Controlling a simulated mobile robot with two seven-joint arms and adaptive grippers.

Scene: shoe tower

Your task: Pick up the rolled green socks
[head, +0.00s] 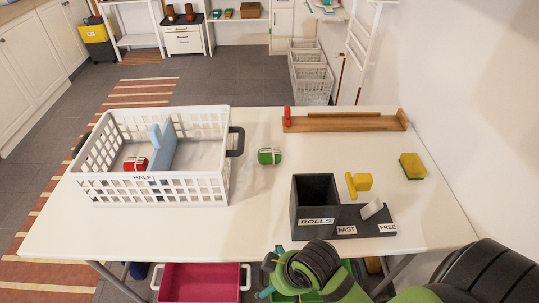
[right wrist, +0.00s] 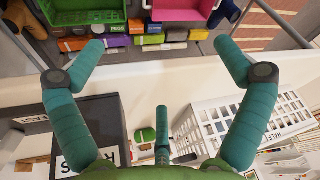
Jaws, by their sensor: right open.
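The rolled green socks (head: 269,156), a small green bundle with a pale band, lie on the white table between the white basket and the dark box. They also show small in the right wrist view (right wrist: 147,135), beyond the third finger. My right gripper (head: 272,271) is at the table's front edge, well short of the socks and apart from them. In the right wrist view its teal fingers (right wrist: 160,60) are spread wide with nothing between them. My left gripper is not in view.
The white basket (head: 205,188) marked HALF holds a red bundle (head: 135,164) and a blue divider (head: 162,145). A dark box (head: 316,205) marked ROLLS stands front right of the socks. A wooden rail (head: 345,127) lies behind; a sponge (head: 412,166) lies right. The table's front centre is clear.

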